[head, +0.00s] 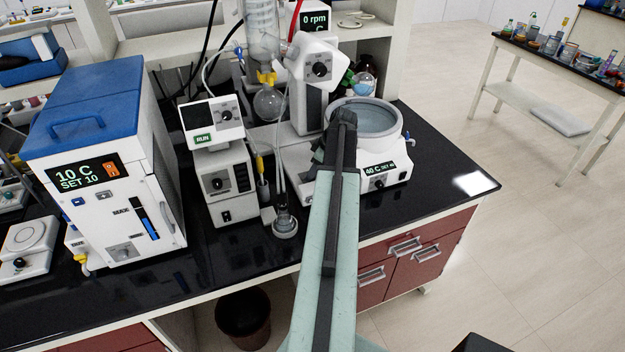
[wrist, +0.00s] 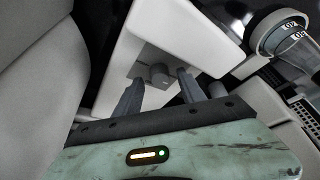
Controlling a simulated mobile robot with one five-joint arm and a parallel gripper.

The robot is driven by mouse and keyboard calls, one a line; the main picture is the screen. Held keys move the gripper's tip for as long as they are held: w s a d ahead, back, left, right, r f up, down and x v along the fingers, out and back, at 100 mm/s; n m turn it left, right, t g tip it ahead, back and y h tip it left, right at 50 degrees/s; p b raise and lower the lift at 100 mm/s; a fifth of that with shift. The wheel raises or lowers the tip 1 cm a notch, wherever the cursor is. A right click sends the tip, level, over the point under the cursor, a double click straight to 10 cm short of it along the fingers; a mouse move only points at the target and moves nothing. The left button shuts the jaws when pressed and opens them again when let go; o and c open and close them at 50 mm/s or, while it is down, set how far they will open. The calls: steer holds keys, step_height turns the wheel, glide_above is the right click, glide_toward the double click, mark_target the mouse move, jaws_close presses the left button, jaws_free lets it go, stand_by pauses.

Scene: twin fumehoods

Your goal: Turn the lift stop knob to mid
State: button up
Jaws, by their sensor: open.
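In the wrist view, a small grey knob (wrist: 158,73) sits on a grey panel of a white housing (wrist: 190,40). It looks like the lift stop knob, but no label or setting is readable. My gripper (wrist: 159,79) is open, with one dark finger to each side of the knob and a gap visible between. Whether the fingertips reach alongside the knob or stop just short of it, I cannot tell. In the head view, my arm hides this knob and most of the gripper, beside the white evaporator stand (head: 308,103).
The heating bath (head: 395,150) stands close to the right of my arm. A controller reading RUN (head: 212,130) and a blue-topped chiller (head: 95,110) stand to the left. A glass flask (head: 270,103) hangs behind. The black bench top (head: 440,185) is clear at the right.

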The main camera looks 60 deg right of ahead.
steer(key=shift+w+f, duration=0.1)
steer(key=shift+f, duration=0.15)
jaws_close()
steer(key=shift+a+m, duration=0.1)
steer(key=shift+m, duration=0.2)
steer(key=m+h, duration=0.1)
steer(key=m, duration=0.2)
steer(key=shift+a+m+h, duration=0.15)
steer(key=shift+m+h, duration=0.15)
steer(key=m+h, duration=0.1)
steer(key=m, duration=0.3)
steer(key=shift+a+g+h, duration=0.1)
steer(key=shift+g+h, duration=0.2)
steer(key=shift+h, duration=0.1)
steer(key=m+g, duration=0.1)
steer(key=m, duration=0.2)
steer(key=m+h, duration=0.1)
steer(key=m, duration=0.1)
steer(key=shift+w+m+g, duration=0.15)
steer(key=shift+m+g, duration=0.25)
steer(key=shift+m+g+h, duration=0.3)
steer(key=shift+m+g, duration=0.4)
steer(key=shift+m, duration=1.1)
